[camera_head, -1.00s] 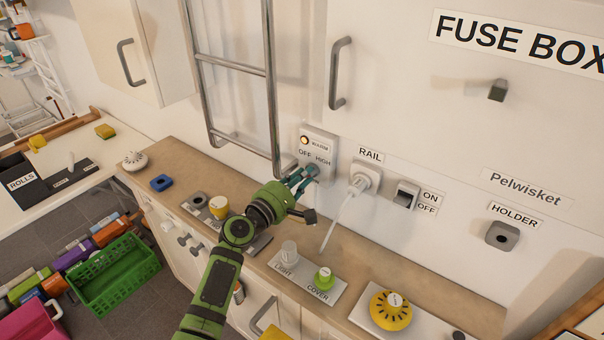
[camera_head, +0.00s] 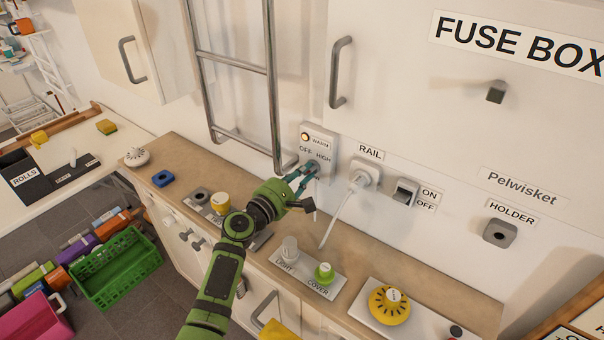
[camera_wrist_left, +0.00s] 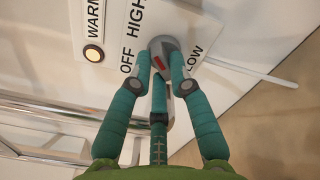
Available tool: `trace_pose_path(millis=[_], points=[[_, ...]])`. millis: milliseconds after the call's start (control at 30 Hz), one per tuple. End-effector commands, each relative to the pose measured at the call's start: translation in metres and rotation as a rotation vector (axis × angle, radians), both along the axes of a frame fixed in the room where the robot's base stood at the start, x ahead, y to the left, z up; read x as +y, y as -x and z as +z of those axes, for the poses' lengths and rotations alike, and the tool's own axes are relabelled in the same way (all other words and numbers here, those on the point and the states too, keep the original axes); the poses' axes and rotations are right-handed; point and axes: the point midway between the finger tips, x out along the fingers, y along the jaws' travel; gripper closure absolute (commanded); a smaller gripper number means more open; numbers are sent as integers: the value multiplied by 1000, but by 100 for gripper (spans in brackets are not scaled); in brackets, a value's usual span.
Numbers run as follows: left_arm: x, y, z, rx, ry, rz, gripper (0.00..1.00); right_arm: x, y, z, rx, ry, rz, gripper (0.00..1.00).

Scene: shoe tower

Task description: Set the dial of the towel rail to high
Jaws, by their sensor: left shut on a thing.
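The towel rail's dial plate (camera_head: 329,139) is on the wall beside the foot of the metal towel rail (camera_head: 238,134). It carries a lit lamp by the word WARM and the words OFF and HIGH; LOW also shows in the left wrist view. The grey dial knob (camera_wrist_left: 163,47) has a red mark, but the fingers cover part of it, and I cannot tell which word it points to. My left gripper (camera_head: 303,181) is shut on the knob, its teal fingers around it in the left wrist view (camera_wrist_left: 163,88). My right gripper is not in view.
A plug with a white cable (camera_head: 363,178), labelled RAIL, is just right of the dial, with an ON/OFF switch (camera_head: 405,191) beyond. On the counter (camera_head: 350,254) below are LIGHT and COVER knobs (camera_head: 307,265) and a yellow dial (camera_head: 389,307). A cabinet handle (camera_head: 340,73) juts out above.

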Motion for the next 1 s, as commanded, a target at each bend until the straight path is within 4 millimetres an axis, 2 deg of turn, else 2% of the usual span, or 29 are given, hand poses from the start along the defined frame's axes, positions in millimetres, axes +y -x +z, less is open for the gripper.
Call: trace_pose_path(millis=[33, 67, 533, 667, 1000], points=[[-1, 0, 0, 2, 3, -1, 68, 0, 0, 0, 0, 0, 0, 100], [-1, 0, 0, 2, 3, -1, 56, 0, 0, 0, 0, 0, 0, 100], [4, 6, -1, 0, -1, 1, 56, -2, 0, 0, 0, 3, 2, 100], [14, 19, -1, 0, -1, 1, 56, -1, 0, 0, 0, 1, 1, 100], [53, 73, -1, 1, -1, 1, 56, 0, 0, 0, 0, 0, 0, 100]])
